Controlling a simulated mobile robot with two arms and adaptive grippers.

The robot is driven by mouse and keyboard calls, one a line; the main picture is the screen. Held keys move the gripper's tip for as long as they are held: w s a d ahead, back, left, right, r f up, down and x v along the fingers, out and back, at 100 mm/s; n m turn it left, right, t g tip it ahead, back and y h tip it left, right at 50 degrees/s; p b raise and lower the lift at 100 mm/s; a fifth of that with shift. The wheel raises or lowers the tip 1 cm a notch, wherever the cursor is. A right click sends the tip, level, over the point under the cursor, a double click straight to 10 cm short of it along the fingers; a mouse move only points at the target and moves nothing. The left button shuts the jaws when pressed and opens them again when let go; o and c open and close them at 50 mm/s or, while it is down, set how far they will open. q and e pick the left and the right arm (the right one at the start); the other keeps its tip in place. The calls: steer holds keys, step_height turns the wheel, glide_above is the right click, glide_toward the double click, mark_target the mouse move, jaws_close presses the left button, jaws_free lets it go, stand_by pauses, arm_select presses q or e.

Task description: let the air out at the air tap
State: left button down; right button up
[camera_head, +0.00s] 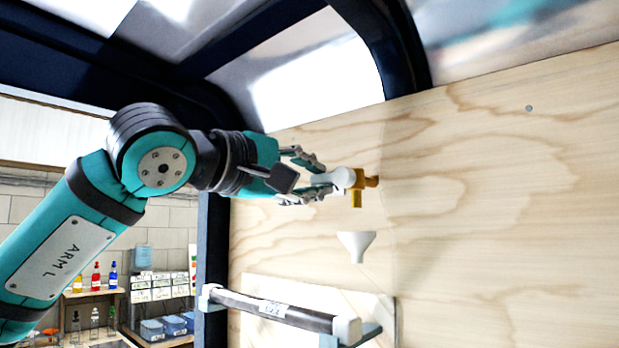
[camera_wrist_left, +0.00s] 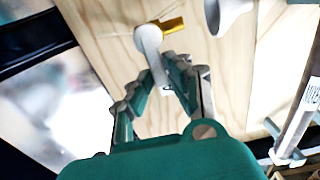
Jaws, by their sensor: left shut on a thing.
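The air tap (camera_head: 358,187) is a brass fitting with a white lever handle (camera_head: 333,178) on the plywood wall. Its spout points down, above a white funnel (camera_head: 357,243). My left gripper (camera_head: 312,181) is shut on the white handle, coming from the left. In the left wrist view the brass body (camera_wrist_left: 172,25) and the white handle (camera_wrist_left: 150,45) show at the top, with the fingers of my left gripper (camera_wrist_left: 168,80) on either side of the handle's end. The funnel (camera_wrist_left: 232,10) shows partly at the top edge. My right gripper is not in view.
Below the funnel, a dark cylinder with a label (camera_head: 272,308) sits in white end brackets on a pale board. A dark blue frame post (camera_head: 213,260) stands left of it. Shelves with bottles and bins (camera_head: 150,300) are at the lower left. The plywood right of the tap is clear.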

arm_select(q)
steer(key=c, duration=1.3)
jaws_free()
steer(key=shift+s, duration=0.1)
steer(key=v, duration=1.2)
